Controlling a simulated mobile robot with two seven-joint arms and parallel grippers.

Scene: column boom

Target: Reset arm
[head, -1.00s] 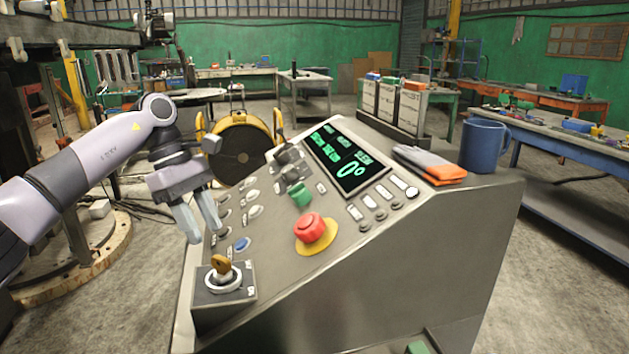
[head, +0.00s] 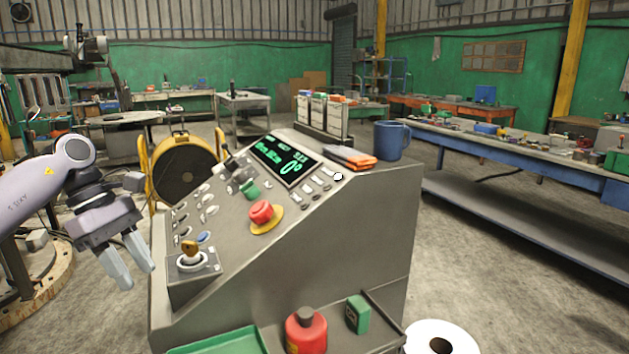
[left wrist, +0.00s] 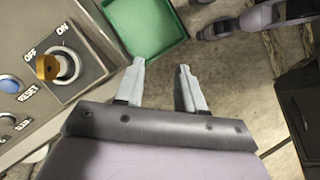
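My left gripper (head: 128,268) is in the head view, left of the grey control console (head: 330,240) and apart from it. Its two fingers are spread with nothing between them. In the left wrist view the left gripper (left wrist: 162,88) also shows open and empty, with floor and a green tray behind it. The brass key switch (head: 190,250) sits on the console's near left corner; in the left wrist view the key (left wrist: 50,67) lies beside ON and OFF labels, left of the fingers. A blue RESET button (left wrist: 10,85) is near it. My right gripper is not in view.
The console carries a red emergency button (head: 261,211), a lit display (head: 284,161), orange-grey gloves (head: 350,158) and a blue mug (head: 391,140). Below are a green tray (head: 225,345), a red can (head: 306,332) and a white roll (head: 440,338). A yellow cable reel (head: 183,170) stands behind.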

